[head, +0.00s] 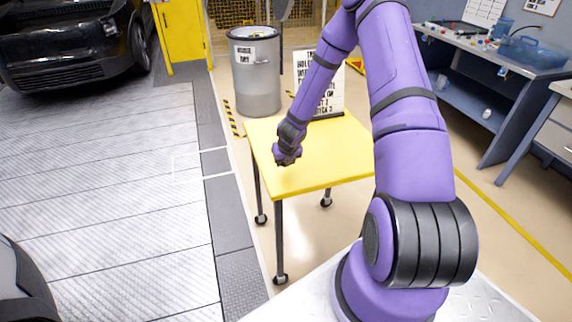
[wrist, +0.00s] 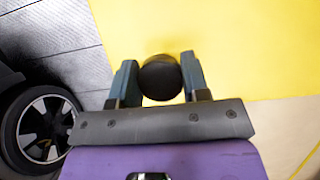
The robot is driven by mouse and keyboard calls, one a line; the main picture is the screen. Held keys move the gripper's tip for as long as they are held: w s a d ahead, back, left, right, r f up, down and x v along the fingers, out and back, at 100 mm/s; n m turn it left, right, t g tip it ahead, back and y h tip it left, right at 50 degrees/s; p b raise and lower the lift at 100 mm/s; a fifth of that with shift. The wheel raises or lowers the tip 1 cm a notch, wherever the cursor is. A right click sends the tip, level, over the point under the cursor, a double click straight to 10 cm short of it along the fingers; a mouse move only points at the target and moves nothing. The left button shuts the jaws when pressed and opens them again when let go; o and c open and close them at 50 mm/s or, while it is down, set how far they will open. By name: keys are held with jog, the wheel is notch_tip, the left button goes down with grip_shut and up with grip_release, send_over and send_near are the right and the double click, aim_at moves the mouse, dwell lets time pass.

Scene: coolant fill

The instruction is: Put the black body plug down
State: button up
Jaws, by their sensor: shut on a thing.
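The black body plug (wrist: 160,78) is a dark round piece between the two fingers of my gripper (wrist: 158,75) in the wrist view. My gripper is shut on it. In the head view my gripper (head: 287,158) is over the left part of the yellow table top (head: 320,170). The plug cannot be made out there. The yellow table top fills the upper right of the wrist view behind the plug. I cannot tell whether the plug touches the table or hangs just above it.
A printed sign (head: 330,88) stands at the table's back edge, behind my arm. A grey bin (head: 256,80) stands behind the table. A dark car (head: 70,45) is at the upper left. A workbench (head: 490,60) is at the right. The table's right and front parts are clear.

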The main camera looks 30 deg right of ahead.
aim_at(286, 170)
jog(key=shift+w+d+f, duration=0.1)
jog(key=shift+w+d, duration=0.5)
jog(key=shift+f, duration=1.75)
jog(key=shift+f, duration=0.1)
jog(key=o, duration=0.8)
